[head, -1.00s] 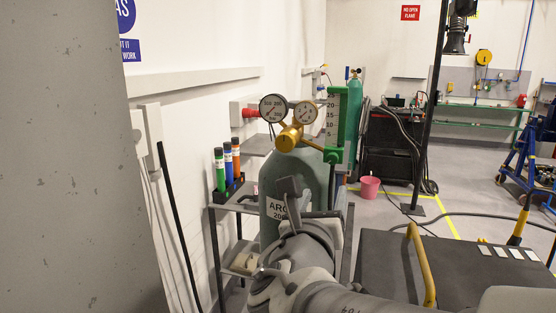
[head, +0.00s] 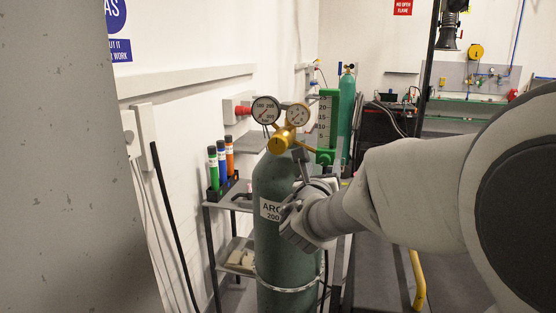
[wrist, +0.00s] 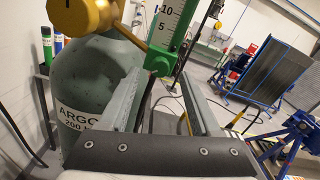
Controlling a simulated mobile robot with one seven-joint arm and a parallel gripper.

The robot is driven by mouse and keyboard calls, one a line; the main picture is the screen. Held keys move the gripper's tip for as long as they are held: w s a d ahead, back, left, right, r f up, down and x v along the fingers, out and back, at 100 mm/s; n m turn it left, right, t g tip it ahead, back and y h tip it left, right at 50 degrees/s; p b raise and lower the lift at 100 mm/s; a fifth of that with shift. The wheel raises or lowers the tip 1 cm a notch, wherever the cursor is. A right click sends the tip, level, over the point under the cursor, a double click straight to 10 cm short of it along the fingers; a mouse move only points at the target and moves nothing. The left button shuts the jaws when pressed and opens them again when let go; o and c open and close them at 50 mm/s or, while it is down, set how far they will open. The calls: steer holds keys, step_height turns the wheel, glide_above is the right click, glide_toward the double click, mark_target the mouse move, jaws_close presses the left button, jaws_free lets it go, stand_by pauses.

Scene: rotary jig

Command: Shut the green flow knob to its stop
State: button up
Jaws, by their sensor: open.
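The green flow knob (wrist: 160,60) is at the foot of the green flow meter (wrist: 175,22), on the regulator of a green argon cylinder. In the wrist view, my open gripper (wrist: 161,78) has one finger on each side of the line to the knob, whose green part shows between and just beyond the fingertips. I cannot tell whether either finger touches it. In the head view the green knob area (head: 326,157) sits right above my gripper (head: 312,163), partly hidden by it. The knob's turn position is not readable.
The brass regulator body (head: 281,139) with two round gauges is close to the left of my gripper. The argon cylinder (head: 272,205) stands directly below, strapped. Colored tubes (head: 221,163) stand on a shelf at left. A grey pillar fills the left edge.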

mark_target(325, 160)
steer(key=shift+x, duration=1.25)
jaws_close()
